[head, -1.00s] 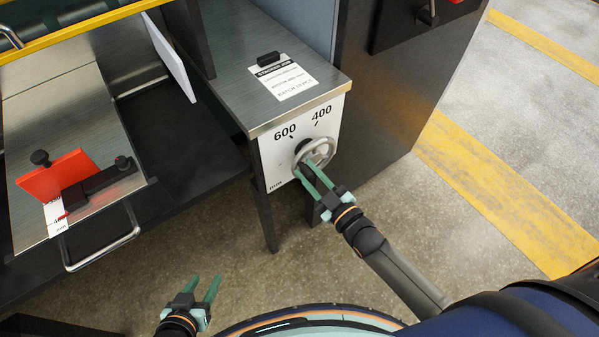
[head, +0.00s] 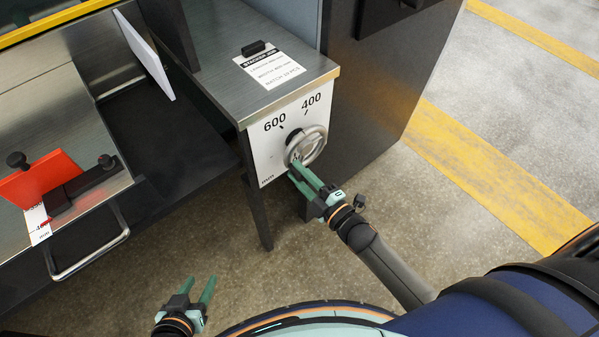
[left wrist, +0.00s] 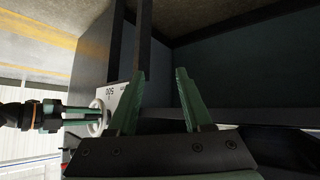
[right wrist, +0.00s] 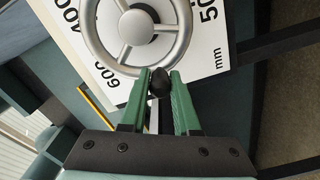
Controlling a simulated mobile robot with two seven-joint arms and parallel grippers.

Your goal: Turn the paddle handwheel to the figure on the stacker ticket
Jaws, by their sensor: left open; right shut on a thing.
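The grey spoked handwheel (head: 318,135) sits on a white dial plate (head: 270,160) on the cabinet front; the figures 600 and 400 show there. In the right wrist view the handwheel (right wrist: 170,60) has a black crank knob (right wrist: 159,84) at its rim. My right gripper (head: 294,172) is shut on this knob, also in the right wrist view (right wrist: 160,88). The stacker ticket (head: 272,66) lies on the cabinet top under a black block (head: 253,47); its figures are too small to read surely. My left gripper (head: 199,291) is open and empty, low and left of the cabinet.
On the left, a metal bed (head: 98,195) carries a red plate (head: 45,180), a black clamp bar and a scale strip. A bent metal handle (head: 90,262) sticks out in front. A dark panel (head: 375,110) stands right of the cabinet. Floor in front is clear.

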